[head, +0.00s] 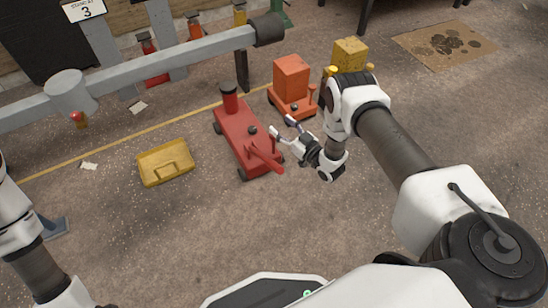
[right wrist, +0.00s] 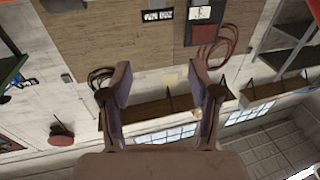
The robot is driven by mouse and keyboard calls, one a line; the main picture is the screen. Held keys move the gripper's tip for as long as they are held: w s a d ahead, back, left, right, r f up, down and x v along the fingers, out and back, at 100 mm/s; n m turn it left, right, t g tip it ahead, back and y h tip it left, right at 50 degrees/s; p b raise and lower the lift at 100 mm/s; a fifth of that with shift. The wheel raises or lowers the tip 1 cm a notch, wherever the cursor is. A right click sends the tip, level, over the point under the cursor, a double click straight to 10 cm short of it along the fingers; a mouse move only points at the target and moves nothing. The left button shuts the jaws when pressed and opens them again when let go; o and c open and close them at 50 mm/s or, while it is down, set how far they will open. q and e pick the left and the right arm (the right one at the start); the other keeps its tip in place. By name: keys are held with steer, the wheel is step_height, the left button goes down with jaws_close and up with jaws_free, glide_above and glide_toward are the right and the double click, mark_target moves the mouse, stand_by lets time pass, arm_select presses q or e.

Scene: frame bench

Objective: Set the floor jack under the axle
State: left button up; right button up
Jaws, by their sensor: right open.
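The red floor jack (head: 240,130) stands on the concrete floor in the middle of the head view. Its upright post with a dark top (head: 230,98) is at its far end, and a red bar sticks out at its near end. The grey axle beam (head: 160,62) runs from the left edge to a dark hub at upper right, beyond the jack in the picture. My right gripper (head: 281,125) is open just right of the jack; I cannot tell if it touches. Its empty fingers show in the right wrist view (right wrist: 160,85). My left gripper is out of view.
An orange block on a wheeled base (head: 291,80) stands right of the jack, with a yellow block (head: 350,52) behind. A yellow tray (head: 165,162) lies to the left. A stained cardboard sheet (head: 445,45) lies at upper right. Floor in front of the jack is clear.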

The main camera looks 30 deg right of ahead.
step_height(320, 180, down, 10)
steer(key=s+d+b, duration=0.1)
steer(key=s+b, duration=0.1)
steer(key=b, duration=0.1)
steer(key=shift+h, duration=0.3)
steer(key=b+x, duration=0.4)
steer(key=x, duration=0.3)
steer(key=shift+d, duration=0.1)
steer(key=shift+w+r, duration=0.1)
steer(key=shift+r, duration=0.05)
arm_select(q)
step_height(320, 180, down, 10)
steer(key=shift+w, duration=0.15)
arm_select(e)
steer(key=shift+r, duration=0.1)
jaws_close()
